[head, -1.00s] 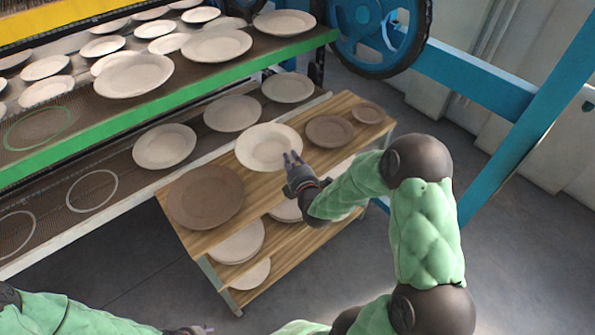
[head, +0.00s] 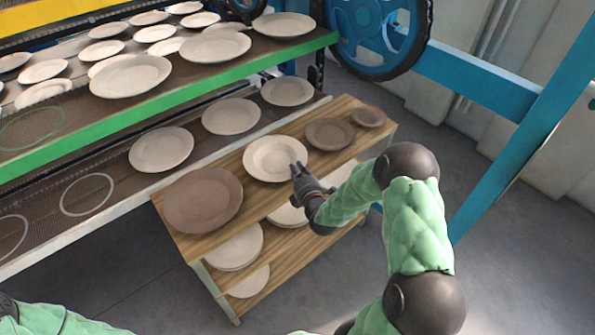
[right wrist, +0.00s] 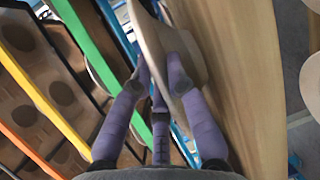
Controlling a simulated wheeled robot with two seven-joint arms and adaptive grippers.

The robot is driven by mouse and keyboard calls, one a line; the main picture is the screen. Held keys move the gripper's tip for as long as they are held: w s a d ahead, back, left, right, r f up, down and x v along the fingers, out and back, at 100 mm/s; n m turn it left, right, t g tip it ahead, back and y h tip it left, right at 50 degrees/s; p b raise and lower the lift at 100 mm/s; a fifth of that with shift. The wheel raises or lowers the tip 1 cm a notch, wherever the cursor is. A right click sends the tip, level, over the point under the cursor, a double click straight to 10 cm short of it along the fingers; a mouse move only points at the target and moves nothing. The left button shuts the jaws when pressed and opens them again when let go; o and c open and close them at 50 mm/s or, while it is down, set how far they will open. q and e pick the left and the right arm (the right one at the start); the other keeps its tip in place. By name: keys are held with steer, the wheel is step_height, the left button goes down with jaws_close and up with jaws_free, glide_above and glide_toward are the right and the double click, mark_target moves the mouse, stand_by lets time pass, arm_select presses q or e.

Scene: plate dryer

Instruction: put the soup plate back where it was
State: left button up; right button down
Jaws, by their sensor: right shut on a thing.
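The soup plate (head: 270,155) is pale cream with a wide rim and a sunken middle. It is over the wooden table top, between two brown plates. My right gripper (head: 298,170) is shut on its near right rim. In the right wrist view the fingers (right wrist: 165,75) pinch the soup plate (right wrist: 155,35), seen nearly edge-on next to the wood. I cannot tell whether its underside touches the table. My left arm shows only at the bottom left of the head view; its gripper is out of the picture.
The wooden table (head: 240,225) holds a large brown plate (head: 203,200) left and smaller brown ones (head: 329,133) right, with pale plates on its lower shelf. Behind it, the dryer's lower level has pale plates and an empty white ring (head: 88,195); the upper level has a green ring (head: 30,128).

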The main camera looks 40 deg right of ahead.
steer(key=shift+w, duration=0.1)
steer(key=c, duration=1.6)
jaws_free()
steer(key=shift+f, duration=0.15)
steer(key=o, duration=0.4)
